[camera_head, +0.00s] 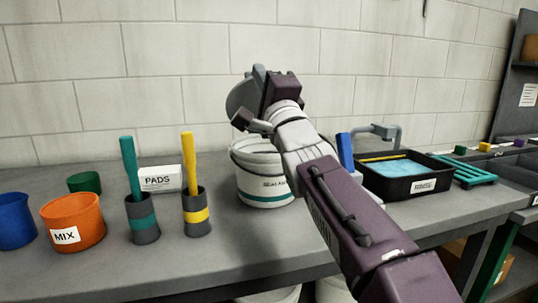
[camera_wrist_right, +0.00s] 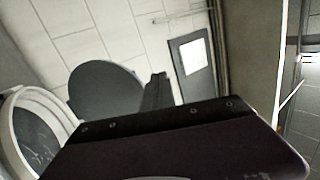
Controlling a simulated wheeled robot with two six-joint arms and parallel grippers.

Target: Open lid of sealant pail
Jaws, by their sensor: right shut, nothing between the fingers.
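The white sealant pail (camera_head: 262,190) stands on the bench behind my right arm, which hides part of it. Its grey round lid (camera_head: 240,98) is raised and tilted up above the pail's rear left. In the right wrist view the pail (camera_wrist_right: 18,115) shows an open rim at the left with a dark inside, and the lid (camera_wrist_right: 105,90) stands up beside it. My right gripper (camera_head: 259,76) is shut and empty, close to the lid; I cannot tell whether it touches. Its dark fingers also show in the wrist view (camera_wrist_right: 156,93). My left gripper is not in view.
Left of the pail stand two dark holders with a yellow (camera_head: 188,156) and a teal handle (camera_head: 130,168), a PADS box (camera_head: 160,179), an orange MIX bucket (camera_head: 73,222) and a blue cup (camera_head: 14,220). Right is a black RINSE tray (camera_head: 405,187). The front middle bench is clear.

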